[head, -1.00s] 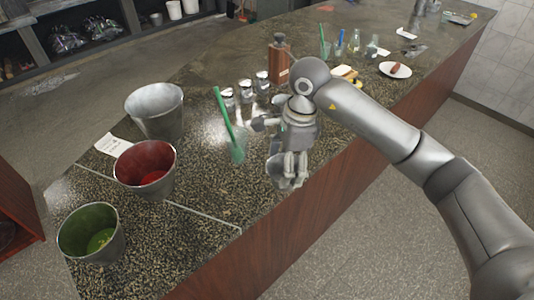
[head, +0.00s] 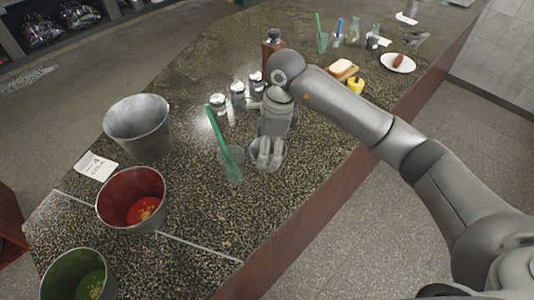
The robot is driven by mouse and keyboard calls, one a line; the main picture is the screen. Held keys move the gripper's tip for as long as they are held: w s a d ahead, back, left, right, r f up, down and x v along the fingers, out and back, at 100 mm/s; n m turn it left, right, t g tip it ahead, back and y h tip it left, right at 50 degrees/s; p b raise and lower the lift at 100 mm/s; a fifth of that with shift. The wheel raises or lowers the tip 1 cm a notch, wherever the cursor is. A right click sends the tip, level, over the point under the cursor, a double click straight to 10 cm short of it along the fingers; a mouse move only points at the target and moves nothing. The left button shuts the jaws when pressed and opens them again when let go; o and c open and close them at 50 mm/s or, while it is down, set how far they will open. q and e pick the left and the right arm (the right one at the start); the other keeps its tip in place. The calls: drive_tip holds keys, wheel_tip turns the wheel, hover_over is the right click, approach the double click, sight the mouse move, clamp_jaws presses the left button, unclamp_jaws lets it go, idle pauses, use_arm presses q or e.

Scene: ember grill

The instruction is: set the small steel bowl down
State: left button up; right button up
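The small steel bowl (head: 280,158) is in the head view on the speckled counter's right part, just right of the glass with a green straw. My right gripper (head: 266,156) comes down from above with its fingers at the bowl, shut on it. The fingers and wrist hide part of the bowl. Whether its base touches the counter I cannot tell. My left gripper is not in view.
The glass (head: 232,168) with a green straw stands close left of the bowl. Steel buckets (head: 138,132) line the left side, one with red contents (head: 140,210). Several small jars (head: 237,93) stand behind the glass. The counter (head: 235,225) in front is clear.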

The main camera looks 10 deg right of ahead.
drive_tip(key=shift+f, duration=0.7)
drive_tip(key=f+p, duration=0.1)
drive_tip(key=f, duration=0.2)
drive_tip(key=shift+w+f, duration=0.15)
drive_tip(key=shift+w, duration=0.05)
drive_tip(key=shift+f, duration=0.2)
drive_tip(key=o, duration=0.8)
drive_tip(key=shift+r, duration=0.1)
drive_tip(key=shift+o, duration=1.3)
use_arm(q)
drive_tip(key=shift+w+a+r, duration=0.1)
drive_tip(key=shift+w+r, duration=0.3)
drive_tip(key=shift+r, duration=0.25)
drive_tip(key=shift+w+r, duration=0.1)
use_arm(e)
drive_tip(key=shift+r, duration=0.1)
